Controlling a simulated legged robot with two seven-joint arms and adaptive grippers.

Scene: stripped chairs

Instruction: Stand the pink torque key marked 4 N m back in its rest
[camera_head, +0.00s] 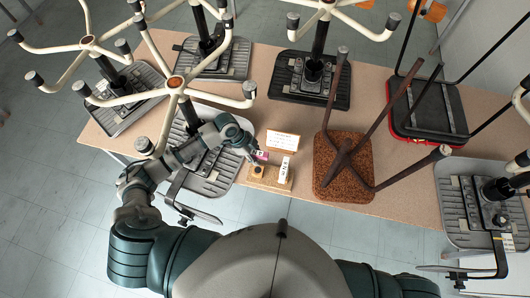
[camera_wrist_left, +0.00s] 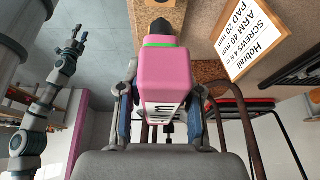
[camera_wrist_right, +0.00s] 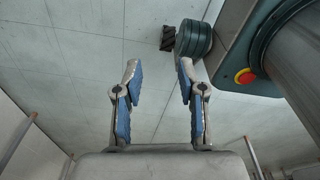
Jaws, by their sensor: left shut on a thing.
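The pink torque key (camera_wrist_left: 163,72) is between the blue-padded fingers of my left gripper (camera_wrist_left: 165,95), which is shut on it. It has a green band and a dark nose pointing toward the wooden rest (camera_wrist_left: 148,10). Its dark marking is only partly readable. In the head view my left gripper (camera_head: 251,153) holds the pink key (camera_head: 261,155) just behind the wooden rest (camera_head: 270,184). The rest has a dark round spot at its left and a white key (camera_head: 284,168) upright at its right. Whether the nose touches the rest is unclear. My right gripper (camera_wrist_right: 155,95) is open and empty over the floor.
A printed card (camera_head: 283,141) stands behind the rest; it reads SCREWS 4 N m in the left wrist view (camera_wrist_left: 252,42). An upturned brown chair seat (camera_head: 330,180) is to the right. Upturned chair bases (camera_head: 175,82) crowd the table's left.

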